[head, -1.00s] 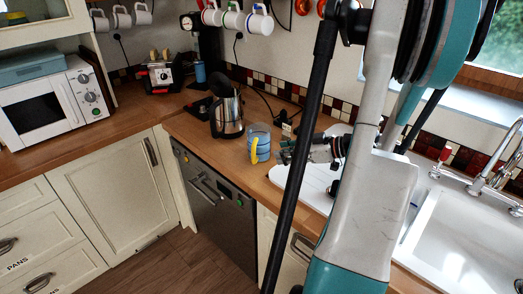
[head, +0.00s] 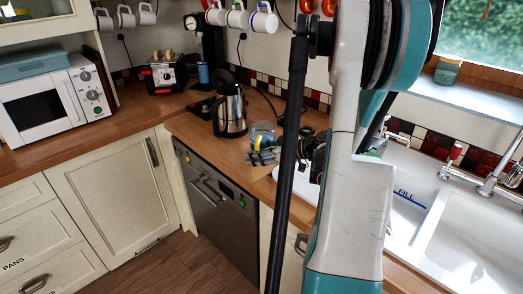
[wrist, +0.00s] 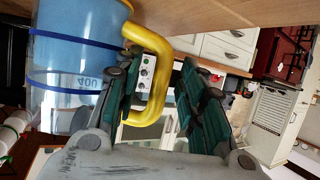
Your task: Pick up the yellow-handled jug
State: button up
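The jug (head: 262,131) stands on the wooden counter, clear with blue in it, to the right of the kettle. In the wrist view the jug (wrist: 75,60) fills the upper left, with blue bands and a printed "400". Its yellow handle (wrist: 162,62) lies between the two green-padded fingers of my gripper (wrist: 158,85). The fingers are apart, with gaps visible beside the handle, so my gripper is open around it. In the head view my gripper (head: 264,156) is in front of the jug and hides its lower part and the handle.
A steel kettle (head: 230,112) stands just left of the jug. The sink (head: 460,220) is at the right. A toaster (head: 165,76) and a microwave (head: 52,101) are farther left. Mugs (head: 238,19) hang above. The counter's front edge is close to my gripper.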

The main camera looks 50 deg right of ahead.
grip_shut()
jog(key=shift+r, duration=0.15)
notch_tip(320, 180, up, 20)
jog(key=p, duration=0.7)
dwell(0.6)
